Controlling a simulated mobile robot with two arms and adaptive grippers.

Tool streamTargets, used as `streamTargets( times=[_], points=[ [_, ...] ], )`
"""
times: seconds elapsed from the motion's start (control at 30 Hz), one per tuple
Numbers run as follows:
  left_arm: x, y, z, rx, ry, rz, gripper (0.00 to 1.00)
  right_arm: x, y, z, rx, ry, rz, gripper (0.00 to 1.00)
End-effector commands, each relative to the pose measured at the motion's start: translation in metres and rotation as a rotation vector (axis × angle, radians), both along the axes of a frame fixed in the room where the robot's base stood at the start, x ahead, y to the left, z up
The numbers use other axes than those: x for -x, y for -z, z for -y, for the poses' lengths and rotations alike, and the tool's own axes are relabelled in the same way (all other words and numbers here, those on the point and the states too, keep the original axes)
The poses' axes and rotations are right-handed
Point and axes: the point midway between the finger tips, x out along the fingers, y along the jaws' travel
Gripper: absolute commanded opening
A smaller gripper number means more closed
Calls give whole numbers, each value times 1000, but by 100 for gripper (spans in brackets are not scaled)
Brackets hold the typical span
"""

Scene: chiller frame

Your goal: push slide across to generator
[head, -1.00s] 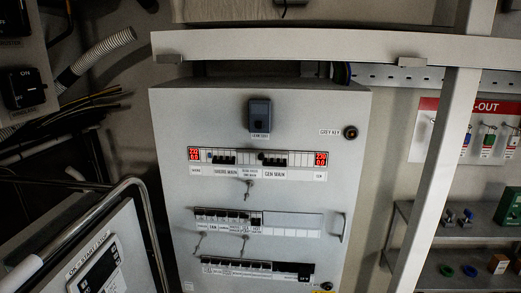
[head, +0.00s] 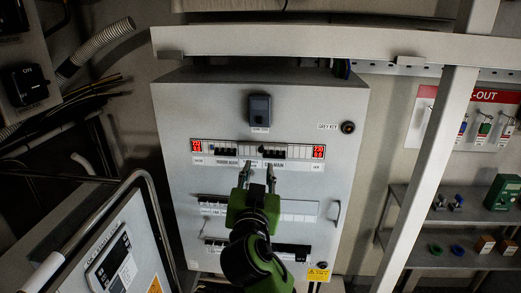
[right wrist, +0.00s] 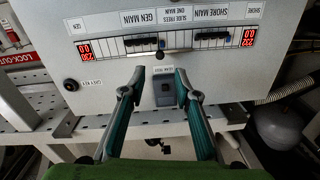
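The grey panel shows a top row of breakers. The shore main breakers (head: 226,152) are on the left and the gen main breakers (head: 274,154) on the right in the head view. A small dark slide knob (right wrist: 160,55) sits between them, nearer the gen main breakers (right wrist: 137,42) than the shore main breakers (right wrist: 211,37). The right wrist view is upside down. My right gripper (head: 258,167) is open and empty in front of this row, with its fingertips (right wrist: 160,70) on either side of the knob in the picture. Contact cannot be told. My left gripper is not in view.
Red displays (head: 196,146) flank the row. A socket box (head: 260,108) sits above it, and lower breaker rows are partly hidden by my arm. A slanted white post (head: 430,170) stands right of the panel, and a metal rail (head: 145,190) is at left.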

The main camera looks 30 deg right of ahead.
Motion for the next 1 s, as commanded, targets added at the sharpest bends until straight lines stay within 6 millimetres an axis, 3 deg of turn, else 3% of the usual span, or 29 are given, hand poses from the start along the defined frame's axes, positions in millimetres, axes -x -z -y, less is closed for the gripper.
streamTargets(
  times=[0.2,0.4,0.87,0.97,1.0],
  points=[
    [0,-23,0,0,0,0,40,-41,-5,26,6,2,-3,29],
    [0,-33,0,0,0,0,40,-65,-2,40,2,1,-3,29],
    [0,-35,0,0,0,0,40,-75,1,46,0,0,-1,29],
    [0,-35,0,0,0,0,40,-75,1,46,0,0,-1,3],
    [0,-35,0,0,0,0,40,-75,1,46,0,0,-1,0]
  ],
)
